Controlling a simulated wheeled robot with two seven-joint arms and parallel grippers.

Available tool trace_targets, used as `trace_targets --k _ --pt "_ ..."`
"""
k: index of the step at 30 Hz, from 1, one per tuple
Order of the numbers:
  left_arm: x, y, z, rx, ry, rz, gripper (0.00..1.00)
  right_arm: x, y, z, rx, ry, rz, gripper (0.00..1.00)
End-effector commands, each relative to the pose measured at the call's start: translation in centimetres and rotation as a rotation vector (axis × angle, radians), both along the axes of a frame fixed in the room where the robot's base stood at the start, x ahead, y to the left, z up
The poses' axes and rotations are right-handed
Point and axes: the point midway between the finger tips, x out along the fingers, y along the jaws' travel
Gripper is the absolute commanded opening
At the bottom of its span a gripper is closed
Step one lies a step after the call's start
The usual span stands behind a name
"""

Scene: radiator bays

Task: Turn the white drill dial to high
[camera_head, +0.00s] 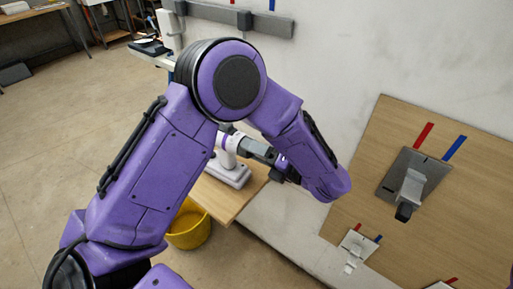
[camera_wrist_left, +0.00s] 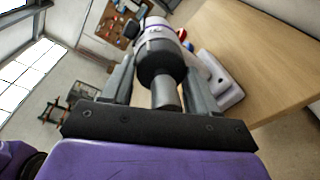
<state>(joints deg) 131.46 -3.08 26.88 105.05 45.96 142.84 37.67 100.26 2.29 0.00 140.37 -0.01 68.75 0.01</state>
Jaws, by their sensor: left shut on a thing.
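The white drill (camera_head: 230,172) with purple bands stands on its base on a small wooden table. It also shows in the left wrist view (camera_wrist_left: 222,82), with a dark front collar (camera_wrist_left: 160,65) and a grey metal tip pointing towards the wrist. My left gripper (camera_head: 247,147) reaches it from the right. In the wrist view its two grey fingers (camera_wrist_left: 161,68) lie on either side of the dark collar and are shut on it. A small red mark (camera_wrist_left: 182,34) and a blue mark (camera_wrist_left: 188,46) show beside the drill body. The dial's setting cannot be read. My right gripper is out of view.
The wooden table (camera_head: 208,196) stands against the pale wall, with a yellow bucket (camera_head: 190,232) beside it. A wooden wall board (camera_head: 375,140) at right carries metal plates (camera_head: 397,172) with levers and red and blue marks. Open floor lies at left.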

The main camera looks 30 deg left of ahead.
Motion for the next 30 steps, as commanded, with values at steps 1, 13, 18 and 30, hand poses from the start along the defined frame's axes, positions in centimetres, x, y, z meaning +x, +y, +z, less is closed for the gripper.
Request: trace_targets --k 1,13,18,30 --pt "0.0 -0.01 0.1 -0.001 0.017 0.0 0.29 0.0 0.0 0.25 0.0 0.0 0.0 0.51" --pt "0.03 0.01 -0.01 0.0 0.07 -0.001 0.29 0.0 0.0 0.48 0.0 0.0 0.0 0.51" --pt "0.03 0.01 -0.02 0.0 0.069 -0.001 0.29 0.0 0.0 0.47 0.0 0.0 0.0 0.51" --pt "0.02 0.01 0.0 -0.001 0.068 -0.001 0.85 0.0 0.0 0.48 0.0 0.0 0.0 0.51"
